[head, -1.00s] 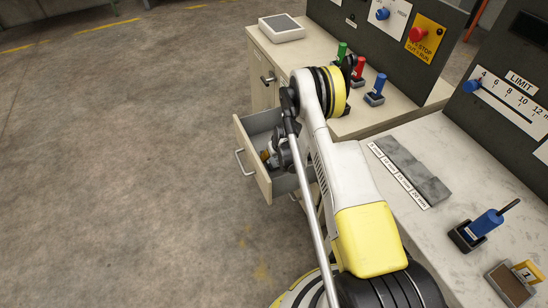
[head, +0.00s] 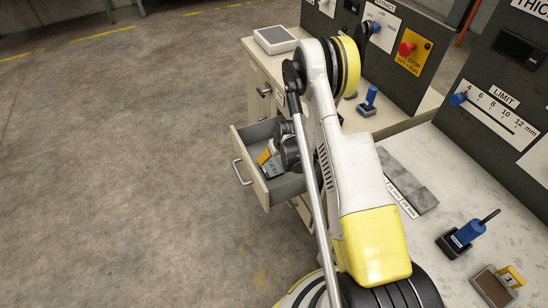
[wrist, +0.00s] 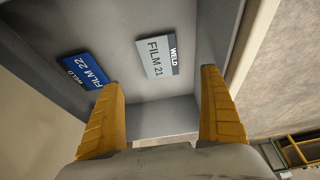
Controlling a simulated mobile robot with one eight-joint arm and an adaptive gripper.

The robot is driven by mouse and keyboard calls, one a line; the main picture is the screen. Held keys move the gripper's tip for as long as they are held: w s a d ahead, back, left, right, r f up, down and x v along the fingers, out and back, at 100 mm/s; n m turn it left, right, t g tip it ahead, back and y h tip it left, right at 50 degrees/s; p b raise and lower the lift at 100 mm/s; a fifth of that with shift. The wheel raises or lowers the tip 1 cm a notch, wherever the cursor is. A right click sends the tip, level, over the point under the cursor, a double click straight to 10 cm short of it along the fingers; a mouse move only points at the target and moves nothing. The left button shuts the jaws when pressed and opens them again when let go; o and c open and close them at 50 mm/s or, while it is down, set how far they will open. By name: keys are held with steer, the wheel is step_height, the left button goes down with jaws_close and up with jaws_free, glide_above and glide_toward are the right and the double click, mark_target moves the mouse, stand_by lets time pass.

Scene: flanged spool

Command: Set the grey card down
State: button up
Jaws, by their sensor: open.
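The grey card, marked WELD FILM 21 (wrist: 157,57), lies on the floor of the open drawer (wrist: 130,25) in the wrist view. A blue card marked WELD FILM 22 (wrist: 84,72) lies to its left, apart from it. My gripper (wrist: 161,82) is open, its two orange fingers spread wide with nothing held between them. The grey card shows in the gap just beyond the fingertips; the left fingertip overlaps the blue card's edge in the picture. In the head view my gripper (head: 266,158) is over the drawer (head: 249,168), partly hidden by my arm.
The drawer's walls stand close around my fingers. The cabinet top holds a white scale-like box (head: 275,39) and a blue-handled switch (head: 368,100). A grey stepped block (head: 408,180) and a blue-handled tool (head: 466,233) are on the right bench. The floor at left is clear.

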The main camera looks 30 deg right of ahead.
steer(key=s+a+r, duration=0.2)
steer(key=r, duration=0.7)
steer(key=s+a+r+t, duration=0.1)
steer(key=a+r, duration=0.1)
steer(key=r, duration=0.7)
steer(key=s+a+r, duration=0.2)
steer(key=a+r, duration=0.1)
steer(key=r, duration=0.7)
steer(key=s+a+r, duration=0.2)
steer(key=s+r, duration=0.1)
steer(key=s, duration=0.4)
steer(key=s+a+r+t, duration=0.1)
steer(key=s+r, duration=0.3)
steer(key=s, duration=0.4)
steer(key=s+a+r, duration=0.3)
steer(key=s+r, duration=0.1)
steer(key=s, duration=0.3)
steer(key=shift+s+t, duration=0.3)
steer(key=shift+s, duration=0.1)
